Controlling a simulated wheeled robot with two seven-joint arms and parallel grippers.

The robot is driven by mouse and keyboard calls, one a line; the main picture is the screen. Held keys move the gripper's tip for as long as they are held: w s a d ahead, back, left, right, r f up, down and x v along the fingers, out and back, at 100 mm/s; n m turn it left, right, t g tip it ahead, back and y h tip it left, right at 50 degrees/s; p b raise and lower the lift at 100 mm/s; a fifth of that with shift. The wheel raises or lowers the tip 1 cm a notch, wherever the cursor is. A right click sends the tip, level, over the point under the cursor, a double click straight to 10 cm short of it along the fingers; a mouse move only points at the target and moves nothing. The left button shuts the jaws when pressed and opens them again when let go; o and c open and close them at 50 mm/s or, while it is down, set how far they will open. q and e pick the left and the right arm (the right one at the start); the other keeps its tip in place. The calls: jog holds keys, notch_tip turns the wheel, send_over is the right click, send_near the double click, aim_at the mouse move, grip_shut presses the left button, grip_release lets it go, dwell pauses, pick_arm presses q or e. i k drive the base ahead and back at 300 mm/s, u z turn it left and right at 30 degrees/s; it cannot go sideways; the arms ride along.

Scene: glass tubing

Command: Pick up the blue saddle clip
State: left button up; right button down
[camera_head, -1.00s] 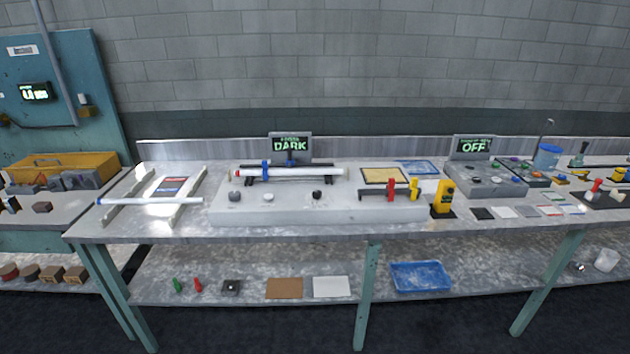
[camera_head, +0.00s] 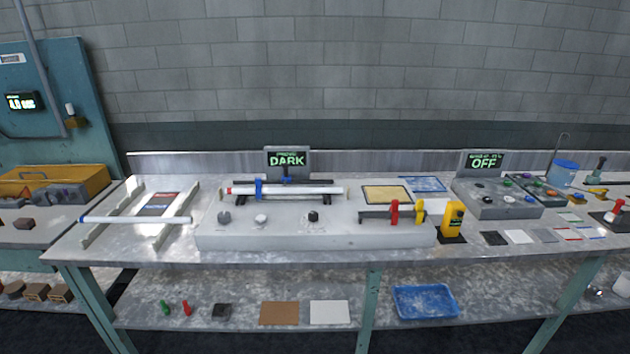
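A blue saddle clip (camera_head: 259,188) sits around the white glass tube (camera_head: 310,191), near the tube's left end. The tube lies level on a dark stand on top of the grey bench unit (camera_head: 320,238). A second blue piece (camera_head: 286,180) shows behind the tube, below the "DARK" display (camera_head: 286,159); its exact shape is too small to tell. Neither of my grippers is in view.
Another white tube (camera_head: 137,219) lies across two rails at the left. Red and yellow handled tools (camera_head: 395,212) and a yellow device (camera_head: 452,217) stand at the unit's right. A blue tray (camera_head: 425,301) is on the lower shelf. The bench's front strip is clear.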

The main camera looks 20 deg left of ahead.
aim_at(259, 186)
jog(key=z, duration=0.35)
jog(key=i, duration=1.45)
jog(key=u, duration=0.85)
